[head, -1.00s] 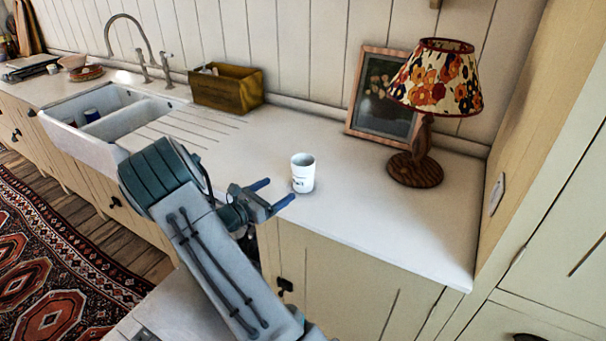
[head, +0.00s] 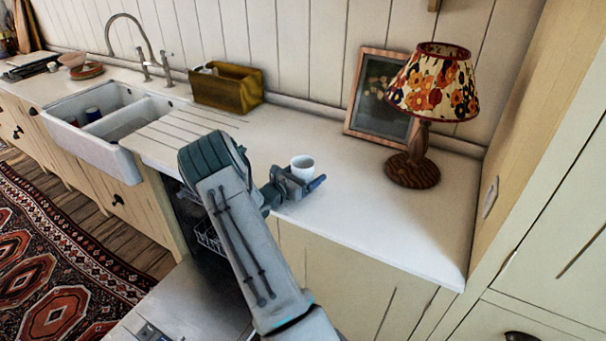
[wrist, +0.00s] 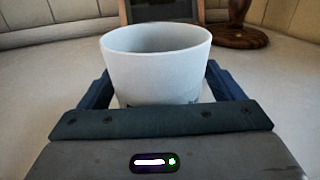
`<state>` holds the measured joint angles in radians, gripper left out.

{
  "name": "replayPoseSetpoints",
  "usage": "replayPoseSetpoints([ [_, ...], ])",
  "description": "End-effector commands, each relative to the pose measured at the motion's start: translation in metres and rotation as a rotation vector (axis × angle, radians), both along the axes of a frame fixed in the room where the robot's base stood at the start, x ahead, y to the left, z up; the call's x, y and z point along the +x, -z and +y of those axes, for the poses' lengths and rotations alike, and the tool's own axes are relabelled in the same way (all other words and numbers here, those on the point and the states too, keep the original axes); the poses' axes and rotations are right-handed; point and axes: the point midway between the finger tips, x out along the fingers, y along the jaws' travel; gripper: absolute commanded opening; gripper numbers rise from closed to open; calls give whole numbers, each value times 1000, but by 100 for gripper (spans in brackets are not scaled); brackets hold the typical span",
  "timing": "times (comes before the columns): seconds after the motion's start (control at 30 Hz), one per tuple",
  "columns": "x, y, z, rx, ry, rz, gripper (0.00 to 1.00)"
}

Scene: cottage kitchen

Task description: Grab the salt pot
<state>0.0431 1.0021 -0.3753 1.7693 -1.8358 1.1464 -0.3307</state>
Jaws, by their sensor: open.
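The salt pot (head: 302,163) is a small white cup with dark lettering, upright on the white worktop near its front edge. In the wrist view the pot (wrist: 155,62) stands right in front of my gripper (wrist: 158,95), with one blue finger on each side of it. My gripper (head: 302,180) is open around the pot's lower part. Its palm hides the pot's base and most of the lettering. I cannot tell whether the fingers touch the pot.
A table lamp (head: 424,124) with a flowered shade and a framed picture (head: 380,100) stand behind and to the right. A wooden box (head: 228,90) and a white sink (head: 105,122) are to the left. The worktop (head: 370,220) right of the pot is clear.

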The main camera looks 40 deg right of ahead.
Motion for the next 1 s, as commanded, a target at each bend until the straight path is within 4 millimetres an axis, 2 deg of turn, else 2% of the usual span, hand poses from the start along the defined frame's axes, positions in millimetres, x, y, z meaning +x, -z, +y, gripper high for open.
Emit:
replayPoseSetpoints([
  [0.27, 1, 1, -4, 0, -2, 0, 87],
  [0.37, 1, 1, -4, 0, -2, 0, 62],
  [0.4, 1, 1, -4, 0, -2, 0, 51],
  [0.47, 1, 1, -4, 1, -2, 0, 37],
  [0.83, 1, -2, -4, 0, -2, -1, 37],
  [1.0, 1, -12, -4, 1, -2, -3, 37],
])
